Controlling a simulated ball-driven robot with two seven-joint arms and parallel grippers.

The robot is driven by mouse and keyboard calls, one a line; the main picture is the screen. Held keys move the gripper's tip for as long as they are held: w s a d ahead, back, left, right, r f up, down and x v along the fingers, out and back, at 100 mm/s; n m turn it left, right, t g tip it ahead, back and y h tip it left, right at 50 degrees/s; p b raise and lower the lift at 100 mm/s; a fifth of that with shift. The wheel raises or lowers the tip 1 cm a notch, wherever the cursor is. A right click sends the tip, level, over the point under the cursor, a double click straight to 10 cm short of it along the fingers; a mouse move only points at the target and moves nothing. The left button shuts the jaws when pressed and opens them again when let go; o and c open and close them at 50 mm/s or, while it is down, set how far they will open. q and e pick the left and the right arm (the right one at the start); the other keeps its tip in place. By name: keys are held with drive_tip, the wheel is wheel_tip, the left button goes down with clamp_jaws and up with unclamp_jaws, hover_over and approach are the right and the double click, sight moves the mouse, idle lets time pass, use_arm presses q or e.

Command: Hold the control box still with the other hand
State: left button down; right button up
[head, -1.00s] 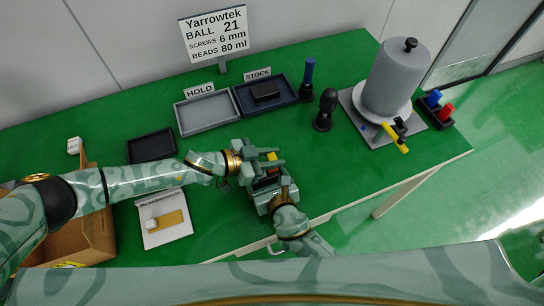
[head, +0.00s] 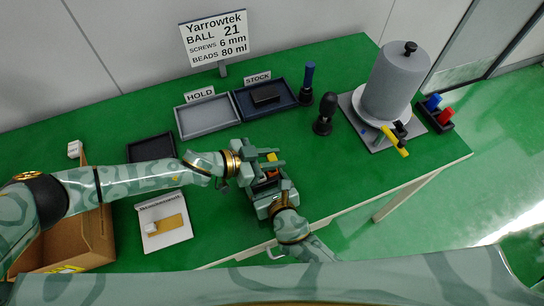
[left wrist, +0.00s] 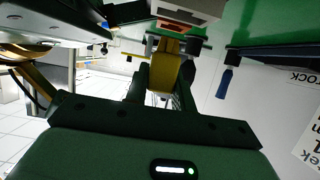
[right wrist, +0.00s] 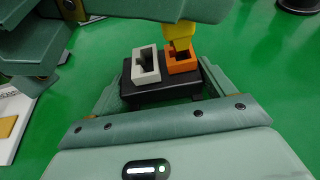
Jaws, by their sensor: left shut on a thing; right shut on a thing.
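The control box (right wrist: 140,92) is black with a light grey socket (right wrist: 146,66) and an orange socket (right wrist: 184,62) on top. In the right wrist view it sits between the fingers of my right gripper (right wrist: 160,90), which is shut on it. My left gripper (head: 268,163) is above the box and shut on a yellow piece (left wrist: 165,72). In the right wrist view the yellow piece (right wrist: 181,35) reaches down to the orange socket; I cannot tell how deep it sits. In the head view the grippers hide most of the box.
Behind are a grey HOLD tray (head: 208,133) and a navy STOCK tray (head: 243,101) with a black block (head: 266,94). A grey cylinder (head: 394,85) stands at the right, beside a yellow-handled tool (head: 396,143). A cardboard box (head: 85,240) is at the left. Green tabletop right of my grippers is clear.

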sight(272, 157)
use_arm(q)
drive_tip(key=shift+r, duration=0.15)
drive_tip(key=shift+r, duration=1.35)
use_arm(e)
drive_tip(key=o, duration=1)
